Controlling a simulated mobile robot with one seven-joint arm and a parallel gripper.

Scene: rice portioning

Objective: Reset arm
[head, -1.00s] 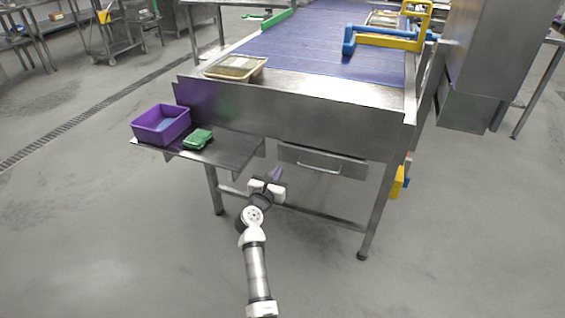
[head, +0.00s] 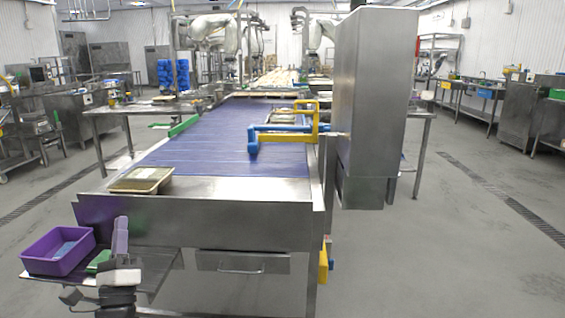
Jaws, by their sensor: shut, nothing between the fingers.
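My gripper (head: 120,236) is at the lower left of the head view. Its purple fingers point up and are shut with nothing between them. It stands in front of the side shelf at the near end of the conveyor table and hides part of that shelf and part of the green item (head: 98,262). The purple bin (head: 42,262) sits on the shelf just left of my gripper, apart from it in the picture.
The blue conveyor belt (head: 220,140) runs away from me, with a tray (head: 142,180) at its near left corner. A steel cabinet (head: 372,100) and a blue and yellow bar (head: 300,125) stand at its right. The floor (head: 420,260) at right is open.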

